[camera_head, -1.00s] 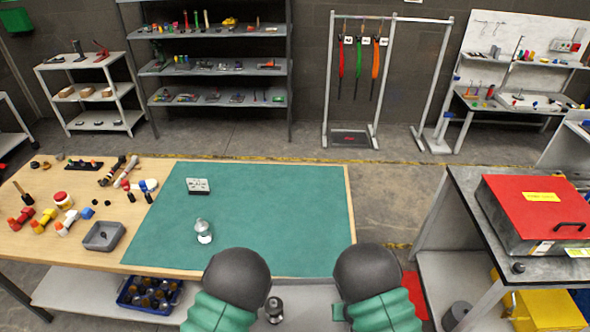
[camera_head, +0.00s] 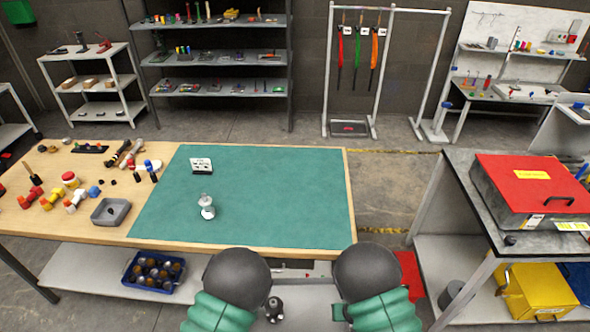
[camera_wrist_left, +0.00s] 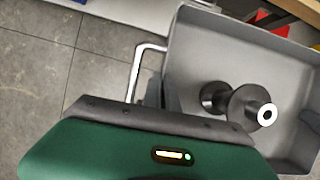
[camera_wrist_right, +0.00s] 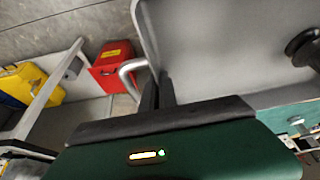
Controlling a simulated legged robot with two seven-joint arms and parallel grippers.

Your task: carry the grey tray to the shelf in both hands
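The grey tray (camera_head: 306,294) is between my two forearms at the bottom of the head view, partly hidden by them. In the left wrist view the tray (camera_wrist_left: 205,55) holds a dark spool-shaped part (camera_wrist_left: 240,105). My left gripper (camera_wrist_left: 160,90) is shut on the tray's pale bar handle (camera_wrist_left: 138,68). In the right wrist view my right gripper (camera_wrist_right: 157,92) is shut on the handle (camera_wrist_right: 128,70) at the other end of the tray (camera_wrist_right: 215,45). Both grippers' fingers are hidden in the head view.
A workbench with a green mat (camera_head: 270,195) stands just ahead; loose parts and a small grey bin (camera_head: 111,212) lie on its left. A side table with a red case (camera_head: 530,185) is at right. Shelving (camera_head: 220,55) stands behind. Floor is open between the tables (camera_head: 390,190).

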